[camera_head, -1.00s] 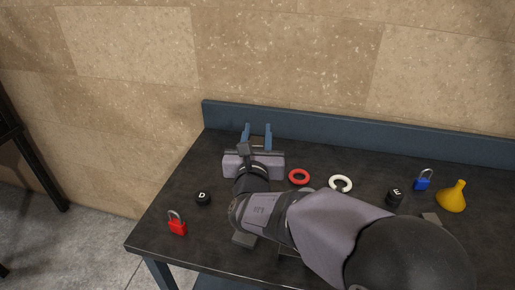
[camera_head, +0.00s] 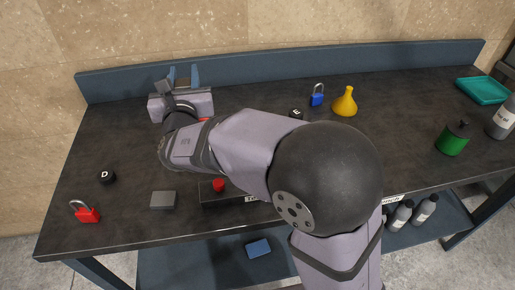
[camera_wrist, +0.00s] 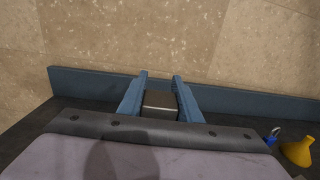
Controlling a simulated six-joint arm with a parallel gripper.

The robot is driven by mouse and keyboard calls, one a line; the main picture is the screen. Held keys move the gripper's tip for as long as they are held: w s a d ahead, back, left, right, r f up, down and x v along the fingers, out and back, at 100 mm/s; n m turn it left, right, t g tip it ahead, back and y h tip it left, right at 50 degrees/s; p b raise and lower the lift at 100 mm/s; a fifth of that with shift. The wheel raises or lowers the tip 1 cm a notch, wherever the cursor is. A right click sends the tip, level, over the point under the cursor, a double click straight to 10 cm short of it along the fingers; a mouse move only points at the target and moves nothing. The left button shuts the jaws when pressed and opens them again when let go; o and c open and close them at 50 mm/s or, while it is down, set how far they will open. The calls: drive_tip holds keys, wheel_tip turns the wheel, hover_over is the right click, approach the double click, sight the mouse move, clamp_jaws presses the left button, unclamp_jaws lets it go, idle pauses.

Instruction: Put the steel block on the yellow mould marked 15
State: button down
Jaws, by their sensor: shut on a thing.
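My gripper (camera_head: 183,70) is over the back left of the table in the head view, its blue fingers pointing towards the back wall. In the wrist view its two fingers (camera_wrist: 160,75) are shut on a dark grey block with a bright edge, the steel block (camera_wrist: 161,102). The block is between the fingers and hard to make out in the head view. I see no yellow mould marked 15 in either view; my arm covers much of the table's middle.
On the black table (camera_head: 125,135) are a D-marked knob (camera_head: 107,176), red padlock (camera_head: 87,214), grey block (camera_head: 163,200), blue padlock (camera_head: 317,95), yellow funnel (camera_head: 345,102), green container (camera_head: 453,139) and teal tray (camera_head: 483,91). A blue backboard (camera_head: 270,62) edges the rear.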

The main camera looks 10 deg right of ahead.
drive_tip(key=s+d+f+m+g+h, duration=0.1)
drive_tip(key=s+d+m+g+h, duration=0.25)
drive_tip(key=d+h, duration=0.45)
drive_tip(key=s+d+m+g+h, duration=0.2)
drive_tip(key=s+d+m+h, duration=0.25)
drive_tip(key=d, duration=0.75)
wheel_tip(320, 180, down, 6)
drive_tip(key=w, duration=0.1)
drive_tip(key=shift+a+f+m+b, duration=0.15)
drive_tip(key=shift+a+m+b, duration=0.15)
drive_tip(key=shift+b, duration=0.1)
drive_tip(key=shift+f, duration=0.1)
drive_tip(key=shift+f, duration=1.75)
drive_tip(key=shift+f, duration=0.2)
drive_tip(key=c, duration=1.3)
unclamp_jaws()
